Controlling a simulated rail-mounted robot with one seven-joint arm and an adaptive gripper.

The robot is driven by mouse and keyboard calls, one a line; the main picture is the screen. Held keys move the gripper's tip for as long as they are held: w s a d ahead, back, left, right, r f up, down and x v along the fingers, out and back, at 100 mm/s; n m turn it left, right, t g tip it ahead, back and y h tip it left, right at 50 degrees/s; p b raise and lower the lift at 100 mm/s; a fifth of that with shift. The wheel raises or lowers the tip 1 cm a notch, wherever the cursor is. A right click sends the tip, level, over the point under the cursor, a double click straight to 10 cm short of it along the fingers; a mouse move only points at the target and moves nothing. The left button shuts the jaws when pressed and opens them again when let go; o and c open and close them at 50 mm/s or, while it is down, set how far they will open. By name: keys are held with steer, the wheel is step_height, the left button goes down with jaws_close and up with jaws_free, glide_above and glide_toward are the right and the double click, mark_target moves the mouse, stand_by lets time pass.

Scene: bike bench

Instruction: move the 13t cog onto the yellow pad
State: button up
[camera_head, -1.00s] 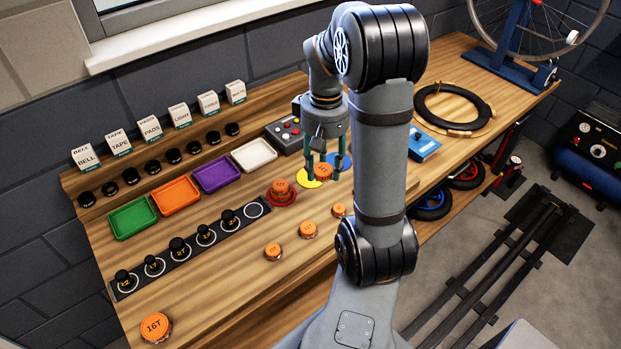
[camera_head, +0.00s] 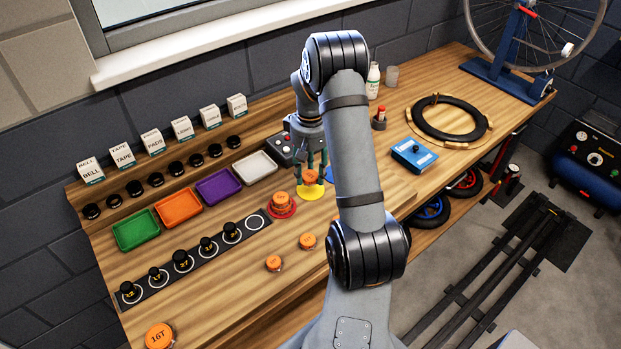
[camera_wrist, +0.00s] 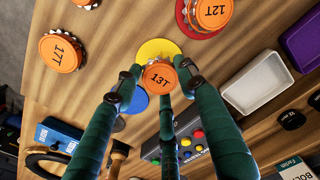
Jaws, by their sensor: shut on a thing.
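The 13t cog (camera_wrist: 158,77) is an orange disc with a toothed edge. My gripper (camera_head: 312,166) is shut on it, with green fingers around it in the wrist view. The cog also shows between the fingertips in the head view (camera_head: 310,177). The yellow pad (camera_head: 311,193) lies on the bench just below the cog in the head view. In the wrist view the cog overlaps part of the yellow pad (camera_wrist: 151,50). The cog looks raised above the pad; the exact gap is hard to tell.
A red pad with the 12T cog (camera_wrist: 210,12) sits beside the yellow pad. A blue pad (camera_wrist: 133,103) is on its other side. The 17T cog (camera_wrist: 60,53), a control box (camera_wrist: 180,142) and a white tray (camera_head: 256,166) are close by.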

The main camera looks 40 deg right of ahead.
mark_target(310, 175)
step_height(310, 175, down, 4)
steer(key=shift+r+p, duration=0.2)
steer(key=shift+p, duration=0.25)
steer(key=shift+s, duration=0.1)
steer(key=shift+f+b, duration=0.25)
steer(key=shift+b, duration=0.05)
steer(key=o, duration=1)
steer(key=shift+r, duration=0.1)
steer(key=shift+o, duration=0.8)
step_height(310, 175, up, 12)
steer(key=shift+r, duration=0.25)
steer(key=shift+f, duration=0.1)
